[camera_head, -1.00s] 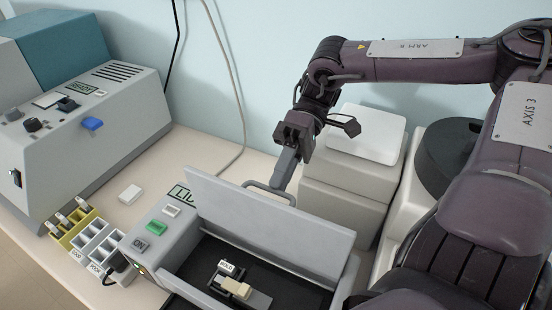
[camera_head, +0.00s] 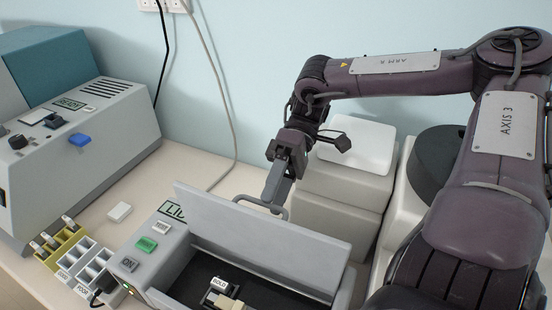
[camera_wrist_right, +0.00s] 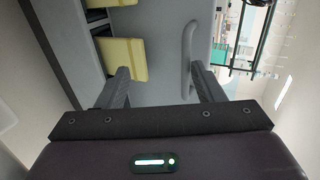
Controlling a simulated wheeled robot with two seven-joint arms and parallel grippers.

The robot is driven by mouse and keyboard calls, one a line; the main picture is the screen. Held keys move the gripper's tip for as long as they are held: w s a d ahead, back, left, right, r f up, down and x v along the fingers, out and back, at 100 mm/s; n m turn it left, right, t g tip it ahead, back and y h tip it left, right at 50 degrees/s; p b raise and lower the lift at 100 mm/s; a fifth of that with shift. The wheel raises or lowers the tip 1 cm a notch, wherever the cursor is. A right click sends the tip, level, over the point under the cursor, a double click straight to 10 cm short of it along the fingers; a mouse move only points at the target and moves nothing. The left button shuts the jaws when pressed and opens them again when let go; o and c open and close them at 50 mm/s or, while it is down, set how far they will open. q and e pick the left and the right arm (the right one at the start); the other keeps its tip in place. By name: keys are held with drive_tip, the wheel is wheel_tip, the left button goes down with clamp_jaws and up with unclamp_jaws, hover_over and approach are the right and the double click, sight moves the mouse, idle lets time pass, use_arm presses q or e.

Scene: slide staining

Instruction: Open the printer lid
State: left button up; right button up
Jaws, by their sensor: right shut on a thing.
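The printer (camera_head: 158,262) is a grey box on the bench with a green-framed display, a green button and an "ON" button. Its grey lid (camera_head: 262,240) stands raised, steeply tilted, with the dark bay open in front of it. The lid's bar handle (camera_head: 247,198) is on the far side. My right gripper (camera_head: 272,196) is shut on this handle behind the lid. In the right wrist view the handle (camera_wrist_right: 187,58) shows beside one finger of the right gripper (camera_wrist_right: 163,88). My left gripper is not in view.
In the bay sits a small part labelled HOLD (camera_head: 221,281). Yellow (camera_head: 55,252) and white (camera_head: 80,268) slotted racks stand left of the printer. A grey machine (camera_head: 85,150) stands at the left. A white-topped box (camera_head: 356,145) stands behind my right gripper.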

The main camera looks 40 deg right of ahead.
drive_tip(key=shift+s+d+f, duration=0.1)
drive_tip(key=shift+d+f, duration=0.1)
drive_tip(key=shift+f, duration=0.2)
drive_tip(key=shift+c, duration=0.5)
drive_tip(key=shift+d, duration=0.2)
drive_tip(key=shift+c, duration=0.6)
drive_tip(key=v, duration=0.3)
drive_tip(key=b+v, duration=0.1)
drive_tip(key=v, duration=0.2)
drive_tip(key=shift+a+r, duration=0.25)
drive_tip(key=shift+r, duration=0.05)
drive_tip(key=shift+c, duration=0.2)
drive_tip(key=shift+v, duration=0.95)
drive_tip(key=shift+a+r, duration=0.1)
